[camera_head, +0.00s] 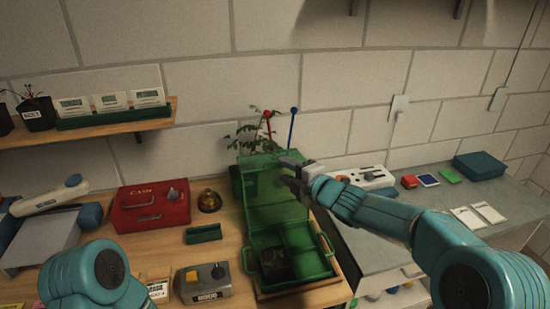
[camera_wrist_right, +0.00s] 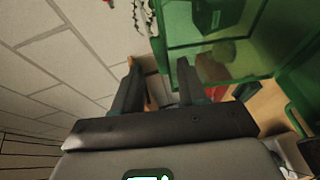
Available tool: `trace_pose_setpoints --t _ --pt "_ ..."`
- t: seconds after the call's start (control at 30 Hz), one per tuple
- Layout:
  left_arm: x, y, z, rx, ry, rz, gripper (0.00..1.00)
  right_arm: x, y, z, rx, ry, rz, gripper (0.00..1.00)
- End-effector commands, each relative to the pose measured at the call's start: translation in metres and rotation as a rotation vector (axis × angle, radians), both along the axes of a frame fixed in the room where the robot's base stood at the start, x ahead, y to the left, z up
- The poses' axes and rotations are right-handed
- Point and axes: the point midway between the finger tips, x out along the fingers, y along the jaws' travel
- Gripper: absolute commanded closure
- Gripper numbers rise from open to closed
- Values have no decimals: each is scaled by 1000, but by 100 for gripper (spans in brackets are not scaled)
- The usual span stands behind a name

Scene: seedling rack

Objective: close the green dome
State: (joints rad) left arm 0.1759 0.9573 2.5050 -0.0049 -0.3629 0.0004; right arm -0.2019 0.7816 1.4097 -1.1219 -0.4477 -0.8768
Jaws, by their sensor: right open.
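The green dome (camera_head: 262,209) is a see-through green lid, standing open and tilted up at the back of its green tray (camera_head: 326,268). The tray's inside is uncovered, with a dark block in its left part. My right gripper (camera_head: 285,172) is open and empty at the upper right part of the dome. In the right wrist view, the open fingers (camera_wrist_right: 156,82) point toward the dome (camera_wrist_right: 210,55), and one finger overlaps its edge. I cannot tell whether they touch. My left gripper is out of view; only part of my left arm shows at the lower left.
A red cash box (camera_head: 150,207), a brass bell (camera_head: 209,201), a small green tray (camera_head: 203,234) and a grey button box (camera_head: 203,283) stand left of the green tray. A leafy plant (camera_head: 250,135) is behind the dome. A grey counter (camera_head: 425,190) lies to the right.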

Motion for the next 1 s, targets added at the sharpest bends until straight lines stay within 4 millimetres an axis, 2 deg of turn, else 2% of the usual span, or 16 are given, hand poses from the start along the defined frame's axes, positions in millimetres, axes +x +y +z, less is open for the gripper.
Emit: trace_pose_setpoints --t 0.03,0.3,0.7,0.83,1.0 --pt "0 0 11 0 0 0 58 9 8 2 -1 2 2 58" --pt "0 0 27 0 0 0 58 36 33 -6 0 1 1 58" --pt "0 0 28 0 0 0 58 42 37 -9 -1 1 0 58" --pt "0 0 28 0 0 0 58 42 37 -9 -1 1 0 100" --pt "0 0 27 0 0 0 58 42 37 -9 0 0 0 100"
